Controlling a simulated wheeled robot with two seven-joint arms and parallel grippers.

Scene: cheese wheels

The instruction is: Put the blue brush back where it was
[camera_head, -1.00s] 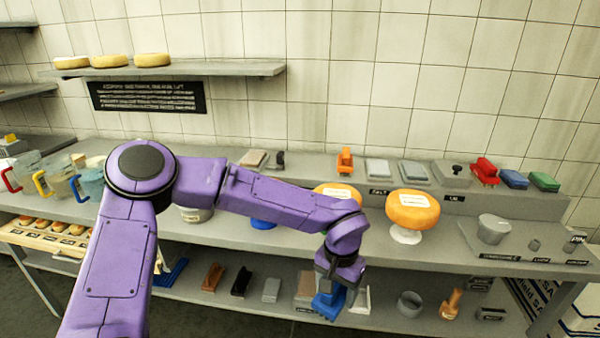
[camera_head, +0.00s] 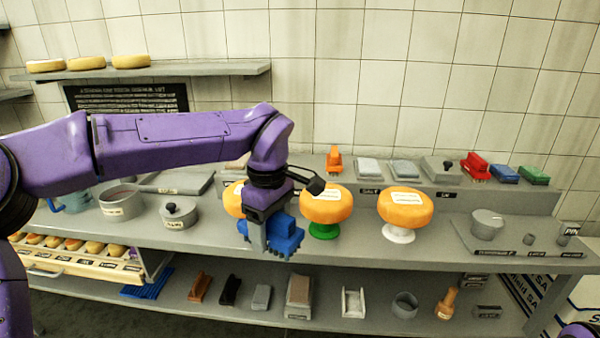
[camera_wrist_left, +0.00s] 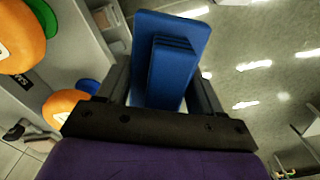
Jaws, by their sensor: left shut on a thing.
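My left gripper (camera_head: 262,232) is shut on a blue brush (camera_head: 284,238). It holds the brush in the air in front of the counter, left of the middle. In the left wrist view the blue brush (camera_wrist_left: 170,60) sits between the two dark fingers. A second blue block, brush-like (camera_head: 504,174), rests on the raised ledge at the right, between a red one (camera_head: 475,166) and a green one (camera_head: 533,176). My right gripper is not in view.
Orange cheese wheels on stands line the counter: one on green (camera_head: 326,204), one on white (camera_head: 405,208), another partly hidden behind my gripper. A grey pot (camera_head: 178,214) stands left. The lower shelf (camera_head: 330,312) holds several blocks, a white tray (camera_head: 353,303) and a grey ring (camera_head: 405,305).

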